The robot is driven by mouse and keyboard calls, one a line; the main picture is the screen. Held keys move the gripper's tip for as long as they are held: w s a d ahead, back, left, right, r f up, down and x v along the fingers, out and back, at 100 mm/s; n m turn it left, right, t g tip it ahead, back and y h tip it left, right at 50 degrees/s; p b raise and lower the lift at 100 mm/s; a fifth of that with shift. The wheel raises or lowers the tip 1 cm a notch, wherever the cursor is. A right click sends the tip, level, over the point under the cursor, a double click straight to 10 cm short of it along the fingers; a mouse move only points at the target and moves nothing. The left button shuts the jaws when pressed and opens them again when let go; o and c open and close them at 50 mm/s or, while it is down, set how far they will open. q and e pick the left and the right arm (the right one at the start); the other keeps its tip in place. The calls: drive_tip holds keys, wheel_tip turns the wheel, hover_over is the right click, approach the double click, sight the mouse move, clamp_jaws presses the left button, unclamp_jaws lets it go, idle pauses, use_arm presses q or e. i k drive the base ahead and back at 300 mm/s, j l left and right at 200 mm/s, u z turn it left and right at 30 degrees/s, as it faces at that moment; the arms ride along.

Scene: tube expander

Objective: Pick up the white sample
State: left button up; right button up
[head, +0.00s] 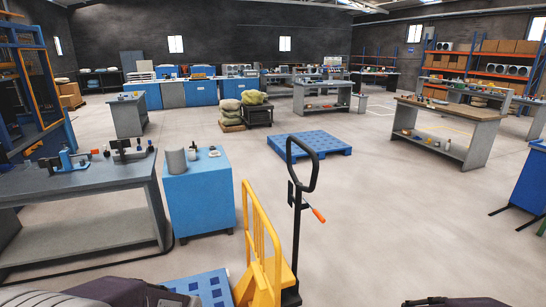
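No object in view can be surely told as the white sample. A small white item (213,152) stands on top of a blue cabinet (198,200) at the left, beside a dark small item (193,153) and a pale grey cylinder (176,162). Several small parts, including a blue device (66,161), sit on the grey workbench (75,183) left of the cabinet; they are too small to tell apart well. Dark parts of my arms show at the bottom edge, well apart from the bench and cabinet. Neither gripper's fingers can be seen.
A yellow pallet jack frame (262,245) with a black handle (300,205) stands close in front. A blue pallet (309,144) lies farther back. A wood-topped bench (450,115) and a blue panel (533,180) are at the right. The right-centre floor (410,215) is clear.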

sight(107, 154)
drive_tip(key=i+l+z, duration=0.3)
drive_tip(key=l+z, duration=0.15)
drive_tip(key=i+l+z, duration=0.55)
drive_tip(key=i+z, duration=0.35)
drive_tip(key=i+u, duration=0.3)
drive_tip(key=i, duration=0.3)
drive_tip(key=i+u, duration=0.3)
drive_tip(key=i, duration=0.35)
drive_tip(key=i+l+u, duration=0.3)
drive_tip(key=i, duration=0.25)
drive_tip(key=i+j+u, duration=0.4)
drive_tip(key=i+u, duration=0.45)
drive_tip(key=i, duration=0.15)
drive_tip(key=i+u, duration=0.4)
drive_tip(key=i+l+u, duration=0.2)
drive_tip(key=i+u, duration=0.25)
drive_tip(key=i, duration=0.15)
drive_tip(key=i+l+u, duration=0.4)
drive_tip(key=i+j+u, duration=0.15)
drive_tip(key=i+u, duration=0.25)
drive_tip(key=i, duration=0.25)
drive_tip(key=i+u, duration=0.4)
drive_tip(key=i, duration=0.2)
drive_tip(key=i+l+u, duration=0.35)
drive_tip(key=i, duration=0.25)
